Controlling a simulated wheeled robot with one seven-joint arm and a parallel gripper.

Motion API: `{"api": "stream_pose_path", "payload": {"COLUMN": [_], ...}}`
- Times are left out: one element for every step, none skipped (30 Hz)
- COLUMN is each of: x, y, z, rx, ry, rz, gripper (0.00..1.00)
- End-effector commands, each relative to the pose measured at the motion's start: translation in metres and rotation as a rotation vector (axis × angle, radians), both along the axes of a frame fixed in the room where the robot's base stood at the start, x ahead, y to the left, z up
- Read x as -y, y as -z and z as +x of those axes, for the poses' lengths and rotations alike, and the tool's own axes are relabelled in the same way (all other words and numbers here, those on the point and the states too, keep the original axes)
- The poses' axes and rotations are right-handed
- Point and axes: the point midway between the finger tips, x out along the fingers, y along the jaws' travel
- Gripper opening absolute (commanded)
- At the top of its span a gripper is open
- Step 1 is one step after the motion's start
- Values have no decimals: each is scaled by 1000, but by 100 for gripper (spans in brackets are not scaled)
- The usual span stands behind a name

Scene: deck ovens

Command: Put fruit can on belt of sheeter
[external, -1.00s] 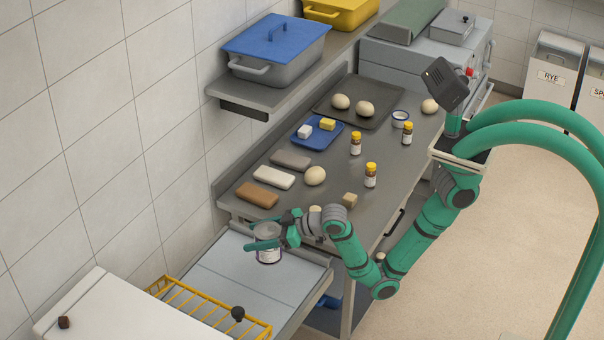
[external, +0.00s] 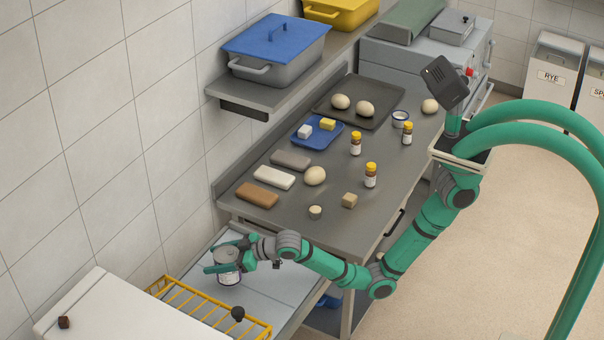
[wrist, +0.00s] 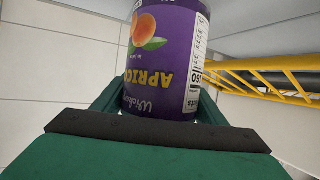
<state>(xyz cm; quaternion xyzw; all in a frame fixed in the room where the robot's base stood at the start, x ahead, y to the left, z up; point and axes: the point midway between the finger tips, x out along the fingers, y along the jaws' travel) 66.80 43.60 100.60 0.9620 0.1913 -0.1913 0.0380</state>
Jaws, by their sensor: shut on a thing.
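The fruit can (external: 228,265) is purple with an apricot picture on its label, which reads upside down in the wrist view (wrist: 165,60). My gripper (external: 226,262) is shut around the can's side, with a green finger on each side of it. The can is upright in the external view, over the pale belt of the sheeter (external: 270,292) near its left side. I cannot tell whether the can's base touches the belt.
A yellow wire guard (external: 205,308) stands beside the can, in front of a white housing (external: 125,312). The steel table (external: 290,222) behind the belt holds dough balls, wrapped blocks, small bottles and a blue tray (external: 318,142). The belt's right part is clear.

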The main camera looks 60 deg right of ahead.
Motion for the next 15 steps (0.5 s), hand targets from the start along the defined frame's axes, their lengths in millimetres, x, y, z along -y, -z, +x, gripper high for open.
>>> {"api": "stream_pose_path", "payload": {"x": [-1,-1,-2,-3,-4,-4,-4,-4,-4,-4,-4,-4,-4,-3,-3], "y": [-1,0,2,4,7,12,16,20,26,29,32,35,36,36,36], "z": [1,2,3,4,6,5,5,4,4,5,5,5,5,5,5], "rx": [3,3,3,3,3,1,1,1,1,1,2,3,3,3,4], "ry": [0,0,0,-1,-1,-1,-1,-1,-2,-2,-2,-1,0,0,0], "rz": [2,2,1,2,2,0,0,0,-1,-1,-1,1,0,0,2], "gripper": [22,22,22,22,22,22,22,22,22,22,22,22,22,22,22]}}
